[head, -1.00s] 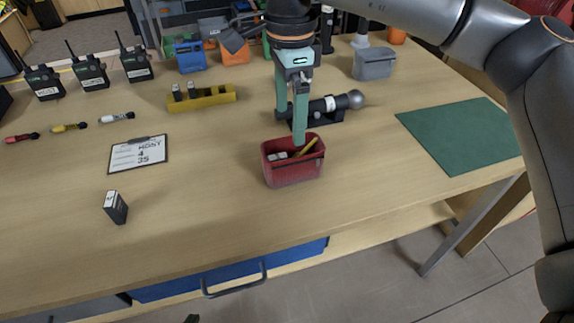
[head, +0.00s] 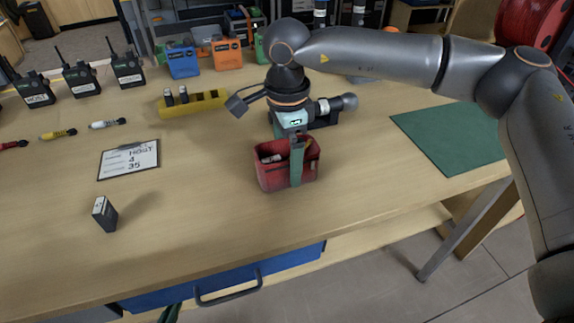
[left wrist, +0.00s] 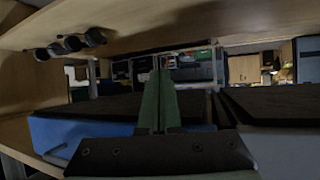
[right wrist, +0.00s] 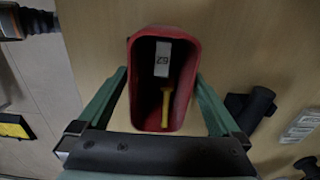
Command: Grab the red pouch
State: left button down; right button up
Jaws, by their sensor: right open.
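The red pouch (head: 270,178) stands upright and open-topped on the wooden table in the head view. In the right wrist view the red pouch (right wrist: 138,100) holds a white labelled block (right wrist: 163,59) and a yellow-handled item (right wrist: 167,105). My right gripper (head: 292,160) is open and lowered over the pouch, one finger in front of its near wall. In the right wrist view the fingers of my right gripper (right wrist: 161,76) are spread on either side of the pouch. My left gripper (head: 171,312) is low at the table's front edge; its fingers (left wrist: 160,98) are together and empty.
A dark cylindrical device (head: 325,110) lies just behind the pouch. A yellow holder (head: 205,103), a clipboard (head: 129,160) and a small dark box (head: 104,214) are to the left. A green mat (head: 445,135) is to the right. The table in front of the pouch is clear.

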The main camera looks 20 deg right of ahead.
jog(key=c, duration=1.3)
jog(key=shift+o, duration=0.2)
jog(key=shift+r, duration=0.1)
